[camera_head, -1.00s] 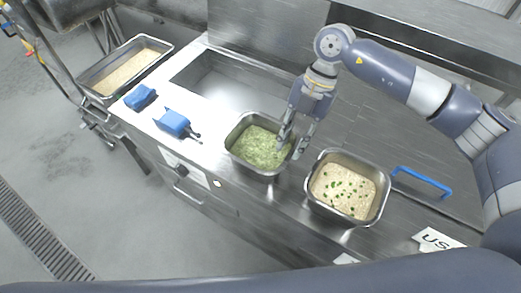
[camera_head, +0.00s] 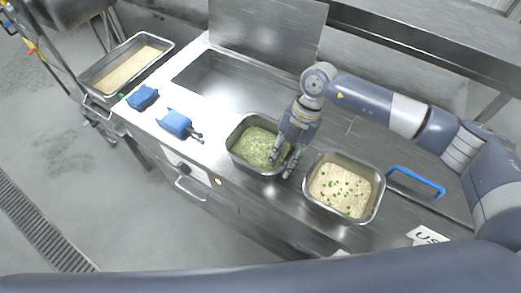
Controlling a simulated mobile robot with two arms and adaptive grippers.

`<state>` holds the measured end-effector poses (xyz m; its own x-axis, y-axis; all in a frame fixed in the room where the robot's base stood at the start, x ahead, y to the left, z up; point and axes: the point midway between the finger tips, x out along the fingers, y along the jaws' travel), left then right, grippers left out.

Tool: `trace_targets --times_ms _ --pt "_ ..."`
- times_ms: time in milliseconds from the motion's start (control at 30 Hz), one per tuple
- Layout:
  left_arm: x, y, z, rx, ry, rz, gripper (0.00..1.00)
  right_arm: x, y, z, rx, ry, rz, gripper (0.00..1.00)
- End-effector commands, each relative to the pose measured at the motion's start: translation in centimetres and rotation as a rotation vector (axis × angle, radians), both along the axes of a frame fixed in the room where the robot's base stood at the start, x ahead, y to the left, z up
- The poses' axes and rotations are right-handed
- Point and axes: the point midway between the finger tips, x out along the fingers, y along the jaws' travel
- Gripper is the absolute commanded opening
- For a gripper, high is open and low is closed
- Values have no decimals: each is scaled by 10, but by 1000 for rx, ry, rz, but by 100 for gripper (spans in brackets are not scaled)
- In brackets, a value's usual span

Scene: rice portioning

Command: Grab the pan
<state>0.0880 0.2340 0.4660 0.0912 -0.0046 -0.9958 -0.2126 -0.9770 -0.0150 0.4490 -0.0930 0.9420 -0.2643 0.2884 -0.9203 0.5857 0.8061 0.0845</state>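A steel pan (camera_head: 236,133) filled with chopped green food stands at the counter's front edge, in the middle of the head view. My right gripper (camera_head: 281,167) is at this pan's right wall, pointing down. Its fingers are apart. One finger is over the green food inside the rim and the other is on the outer side, in the gap towards a second pan. Whether the fingers touch the wall cannot be told. The second steel pan (camera_head: 377,200), with pale rice and green bits, stands to the right. My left gripper is not in view.
A recessed basin (camera_head: 225,85) lies behind. A long tray (camera_head: 160,52) of pale grain stands at the far left. A blue handle (camera_head: 418,180) is right of the rice pan.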

Motion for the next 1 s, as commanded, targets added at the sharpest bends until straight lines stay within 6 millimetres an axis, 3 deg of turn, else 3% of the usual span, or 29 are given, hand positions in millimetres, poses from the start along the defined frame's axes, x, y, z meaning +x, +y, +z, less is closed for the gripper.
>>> trace_targets --times_ms 633,733,767,1000 --pt "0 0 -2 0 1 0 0 0 0 -4 0 0 0 26" --pt "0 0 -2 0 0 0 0 0 0 -4 0 0 0 3" --pt "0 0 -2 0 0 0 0 0 0 -4 0 0 0 0" --pt "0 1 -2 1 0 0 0 0 0 -5 -2 1 1 0"
